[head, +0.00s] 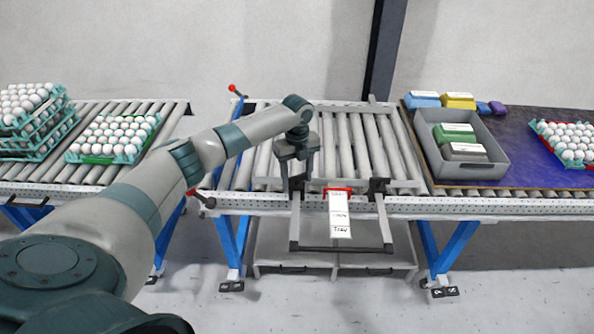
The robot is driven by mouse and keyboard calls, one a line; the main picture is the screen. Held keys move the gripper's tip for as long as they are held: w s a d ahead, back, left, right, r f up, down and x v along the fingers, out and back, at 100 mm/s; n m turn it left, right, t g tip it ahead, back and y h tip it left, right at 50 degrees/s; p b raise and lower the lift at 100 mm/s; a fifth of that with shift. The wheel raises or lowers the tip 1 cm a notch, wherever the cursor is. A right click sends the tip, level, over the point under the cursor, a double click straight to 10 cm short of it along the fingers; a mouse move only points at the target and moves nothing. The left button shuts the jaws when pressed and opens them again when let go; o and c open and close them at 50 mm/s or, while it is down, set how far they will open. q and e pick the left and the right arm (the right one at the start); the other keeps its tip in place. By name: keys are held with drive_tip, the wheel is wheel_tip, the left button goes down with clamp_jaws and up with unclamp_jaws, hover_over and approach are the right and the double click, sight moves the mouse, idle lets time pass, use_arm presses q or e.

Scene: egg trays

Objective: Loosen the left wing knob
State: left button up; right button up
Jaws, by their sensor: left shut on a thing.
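My left gripper (297,172) reaches down from the left onto the front rail of the middle roller conveyor. It is shut on the left wing knob, at the left black clamp; the fingers hide most of the knob. The matching right black clamp (377,187) sits on the same rail, untouched. A grey bar frame (341,249) hangs down from the rail between and below the two clamps. My right gripper is not in view.
A white label (340,215) with a red holder hangs between the clamps. Red-knobbed levers (208,201) stick out at the conveyor's left end. Egg trays (112,139) stand on the left conveyor. A grey bin (468,160) and another egg tray stand at right.

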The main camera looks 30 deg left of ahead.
use_arm(q)
drive_tip(key=n+p, duration=0.1)
drive_tip(key=n, duration=0.1)
drive_tip(key=n+p, duration=0.3)
drive_tip(key=n, duration=0.1)
drive_tip(key=shift+r+p, duration=0.25)
drive_tip(key=shift+p, duration=0.05)
drive_tip(key=n+p, duration=0.2)
drive_tip(key=n, duration=0.1)
drive_tip(key=shift+n, duration=0.3)
drive_tip(key=shift+a+f+n+p, duration=0.15)
drive_tip(key=shift+n+p, duration=0.3)
drive_tip(key=shift+n, duration=0.45)
drive_tip(key=o, duration=1)
drive_tip(key=shift+o, duration=0.2)
